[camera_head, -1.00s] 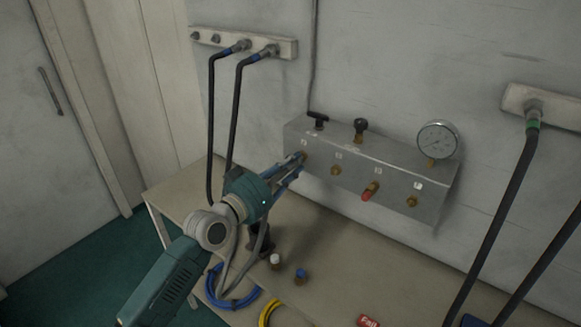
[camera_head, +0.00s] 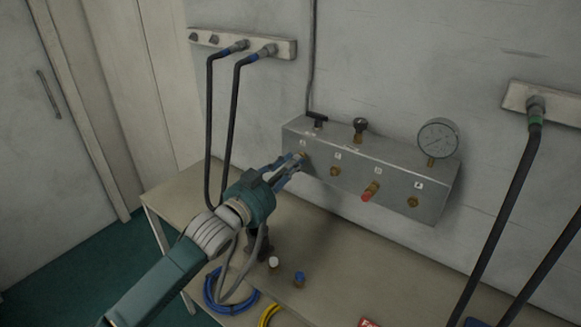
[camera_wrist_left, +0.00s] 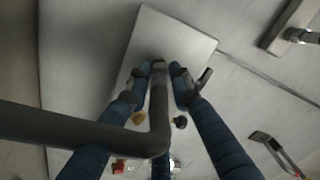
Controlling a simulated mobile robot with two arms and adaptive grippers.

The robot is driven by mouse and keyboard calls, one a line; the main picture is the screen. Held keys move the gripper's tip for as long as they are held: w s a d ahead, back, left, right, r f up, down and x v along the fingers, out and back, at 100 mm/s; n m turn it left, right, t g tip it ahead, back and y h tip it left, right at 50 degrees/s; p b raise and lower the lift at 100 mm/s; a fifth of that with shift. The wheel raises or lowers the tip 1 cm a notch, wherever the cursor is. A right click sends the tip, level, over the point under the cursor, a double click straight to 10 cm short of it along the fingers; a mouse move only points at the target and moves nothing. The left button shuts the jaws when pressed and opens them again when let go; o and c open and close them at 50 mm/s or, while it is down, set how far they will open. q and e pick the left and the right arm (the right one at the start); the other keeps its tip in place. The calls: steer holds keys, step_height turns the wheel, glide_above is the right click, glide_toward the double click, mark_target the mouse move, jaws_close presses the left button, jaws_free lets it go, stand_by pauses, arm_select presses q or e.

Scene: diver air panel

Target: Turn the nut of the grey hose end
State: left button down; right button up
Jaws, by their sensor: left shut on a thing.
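The grey metal panel box (camera_head: 385,180) is on the wall, with a row of brass ports along its front. My left gripper (camera_head: 299,160) is at the leftmost port. In the left wrist view its two blue fingers (camera_wrist_left: 160,72) are closed on both sides of the grey hose end (camera_wrist_left: 158,92), at its nut. The nut itself is mostly hidden by the fingertips. The grey hose (camera_wrist_left: 80,127) bends sharply below the fingers and runs off left; in the head view it hangs under my wrist (camera_head: 224,280). My right gripper is not in view.
A gauge (camera_head: 438,140) and black knobs top the box. Black hoses (camera_head: 232,120) hang at the left, another (camera_head: 505,220) at the right. Small capped items (camera_head: 299,279) and a blue coil (camera_head: 228,306) are below.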

arm_select(q)
steer(key=m, duration=0.2)
steer(key=f+m, duration=0.1)
steer(key=m, duration=0.7)
steer(key=shift+t+b, duration=0.3)
steer(key=shift+b, duration=0.05)
steer(key=shift+a+m, duration=0.1)
steer(key=shift+m, duration=0.2)
steer(key=c, duration=1.8)
jaws_free()
steer(key=shift+o, duration=1.3)
steer(key=shift+a+r, duration=0.1)
steer(key=shift+s+r, duration=0.1)
steer(key=shift+r, duration=0.1)
steer(key=v, duration=1.2)
steer(key=shift+f, duration=0.1)
